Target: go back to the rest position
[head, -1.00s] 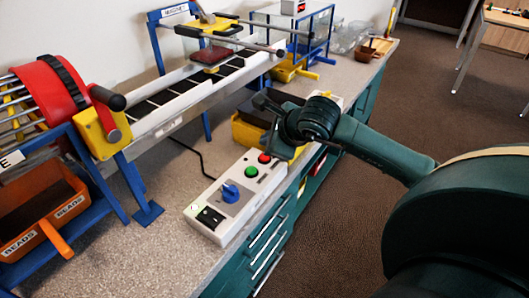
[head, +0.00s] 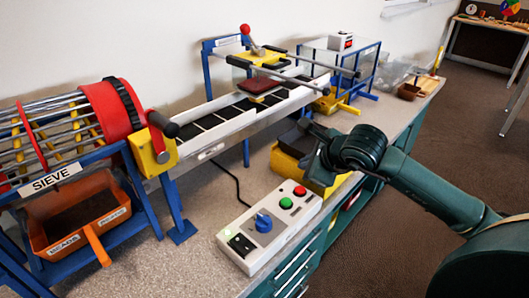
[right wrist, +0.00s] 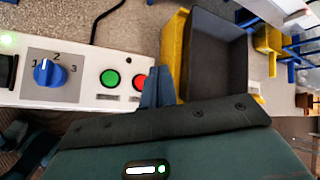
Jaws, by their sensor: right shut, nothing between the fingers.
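My right gripper (head: 316,174) shows in the head view, its arm coming in from the right over the bench's front edge. It is shut and empty, beside the yellow bin and just beyond the red button of the control box (head: 250,262). In the right wrist view its two fingers (right wrist: 157,88) are together, between the red button (right wrist: 141,84) and the dark-lined yellow bin (right wrist: 172,60). How high they are above the bench is hard to tell. My left gripper is not in view.
A red sieve drum (head: 105,112) with an orange beads tray (head: 95,238) stands at left. A sloped conveyor (head: 215,138) runs behind the control box. The yellow bin (head: 288,172) is close to my right gripper. Open floor (head: 400,262) lies right of the bench (head: 205,200).

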